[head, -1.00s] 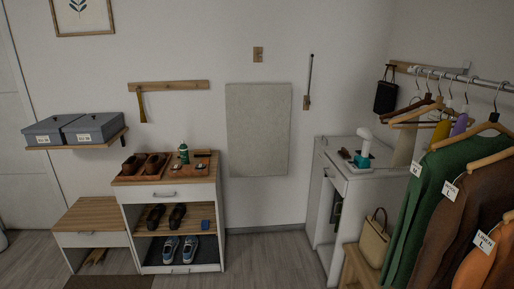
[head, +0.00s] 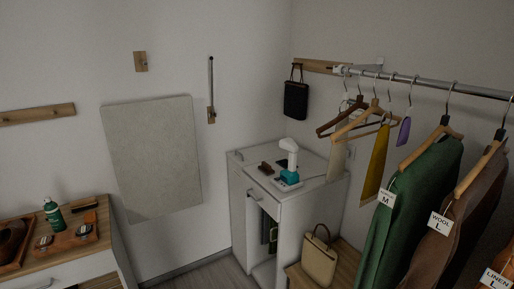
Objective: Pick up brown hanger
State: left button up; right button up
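In the head view, a brown hanger (head: 325,130) hangs from the metal rail (head: 425,84) at its left end, over the white cabinet. It is darker than the light wooden hanger (head: 362,122) beside it, which partly overlaps it. Nothing can be seen hanging on the brown one for certain, as a pale cloth hangs close below. Neither of my grippers shows in the head view.
To the right hang a green sweater (head: 422,205), a brown wool garment and an orange linen one. A white cabinet (head: 285,215) with a steamer-like device stands below the hangers. A handbag (head: 319,258) sits on a wooden bench. A black bag (head: 296,100) hangs on the wall.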

aim_at(359, 104)
jog(key=i+j+z, duration=0.45)
jog(key=j+z, duration=0.2)
jog(key=i+j+z, duration=0.15)
jog(key=j+z, duration=0.15)
jog(key=i+j+z, duration=0.1)
jog(key=j+z, duration=0.55)
jog(key=j, duration=0.2)
jog(key=j+z, duration=0.2)
jog(key=j, duration=0.6)
